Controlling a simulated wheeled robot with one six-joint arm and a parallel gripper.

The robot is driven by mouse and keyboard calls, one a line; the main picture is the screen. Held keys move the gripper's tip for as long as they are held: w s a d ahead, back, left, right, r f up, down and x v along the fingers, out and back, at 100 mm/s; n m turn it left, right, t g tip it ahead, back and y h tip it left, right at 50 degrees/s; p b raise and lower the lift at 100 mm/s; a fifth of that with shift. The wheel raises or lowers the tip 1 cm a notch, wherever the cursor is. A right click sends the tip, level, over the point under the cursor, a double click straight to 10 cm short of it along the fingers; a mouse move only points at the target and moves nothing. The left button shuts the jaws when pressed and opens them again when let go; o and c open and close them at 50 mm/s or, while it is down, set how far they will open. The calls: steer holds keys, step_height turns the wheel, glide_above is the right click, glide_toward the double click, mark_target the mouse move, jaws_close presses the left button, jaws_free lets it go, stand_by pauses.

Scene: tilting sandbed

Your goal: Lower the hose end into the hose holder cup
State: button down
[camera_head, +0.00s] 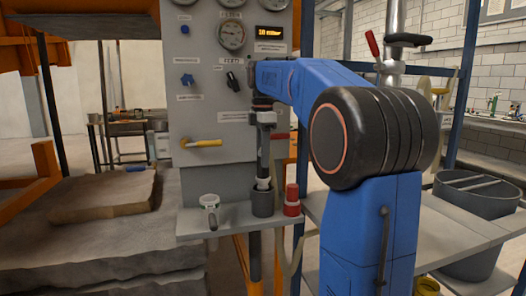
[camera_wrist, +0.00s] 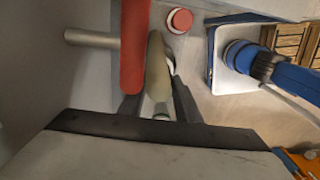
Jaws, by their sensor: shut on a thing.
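The hose holder cup (camera_head: 262,203) is a dark grey cylinder standing upright on the narrow grey shelf under the panel. My gripper (camera_head: 263,174) points straight down right above it. A pale hose end (camera_head: 263,184) shows below my fingers at the cup's mouth; how deep it sits is hidden by the cup wall. In the wrist view my gripper (camera_wrist: 158,108) is shut on the hose end (camera_wrist: 160,109), with the beige hose (camera_wrist: 155,65) running up between the dark fingers. I cannot make out the cup in the wrist view.
A red-capped part (camera_head: 291,200) stands close on the right. The gauge panel (camera_head: 205,110) rises behind, with a yellow lever (camera_head: 205,143). A red bar (camera_wrist: 134,45) passes near my fingers.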

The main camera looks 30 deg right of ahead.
steer(key=shift+f, duration=1.65)
steer(key=c, duration=1.2)
jaws_free()
step_height(320, 180, up, 17)
steer(key=shift+r, duration=0.15)
steer(key=shift+s, duration=0.15)
